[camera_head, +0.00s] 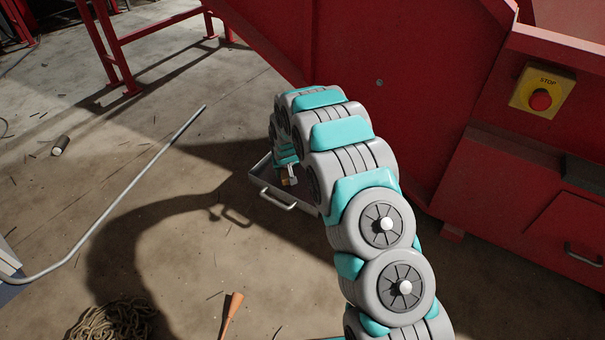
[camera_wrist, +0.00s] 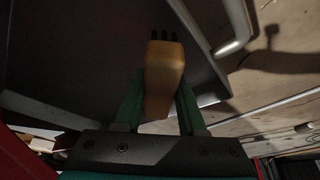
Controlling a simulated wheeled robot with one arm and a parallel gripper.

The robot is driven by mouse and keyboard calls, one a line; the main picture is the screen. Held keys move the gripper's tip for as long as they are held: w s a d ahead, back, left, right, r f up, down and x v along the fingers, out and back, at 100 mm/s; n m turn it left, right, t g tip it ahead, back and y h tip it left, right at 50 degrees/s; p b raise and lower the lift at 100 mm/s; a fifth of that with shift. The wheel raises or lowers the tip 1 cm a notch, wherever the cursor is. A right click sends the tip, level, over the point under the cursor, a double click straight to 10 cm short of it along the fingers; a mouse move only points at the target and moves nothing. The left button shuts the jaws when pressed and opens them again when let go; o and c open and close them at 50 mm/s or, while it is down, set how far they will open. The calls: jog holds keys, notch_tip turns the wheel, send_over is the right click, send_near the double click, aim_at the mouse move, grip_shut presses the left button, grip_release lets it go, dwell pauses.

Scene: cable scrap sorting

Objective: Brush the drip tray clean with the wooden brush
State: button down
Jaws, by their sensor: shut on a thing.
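The drip tray (camera_head: 259,177) is a shallow grey metal tray with a bar handle (camera_head: 278,200). It sits on the floor beside the red machine, and my arm hides much of it. My gripper (camera_wrist: 161,84) has its green fingers shut on the wooden brush (camera_wrist: 164,66), a light brown block with dark bristles pointing away from the gripper. In the wrist view the brush is in front of the dark tray surface (camera_wrist: 90,50). I cannot tell whether the bristles touch the tray. In the head view the gripper is mostly hidden by my arm.
The red machine (camera_head: 400,110) with a yellow stop box (camera_head: 541,91) stands right and behind. A bent metal rod (camera_head: 120,202), a coiled rope (camera_head: 112,322) and an orange-handled tool (camera_head: 232,308) lie on the floor. Open floor lies left of the tray.

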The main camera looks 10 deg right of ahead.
jog(key=shift+r+p, duration=0.3)
jog(key=shift+r, duration=1.65)
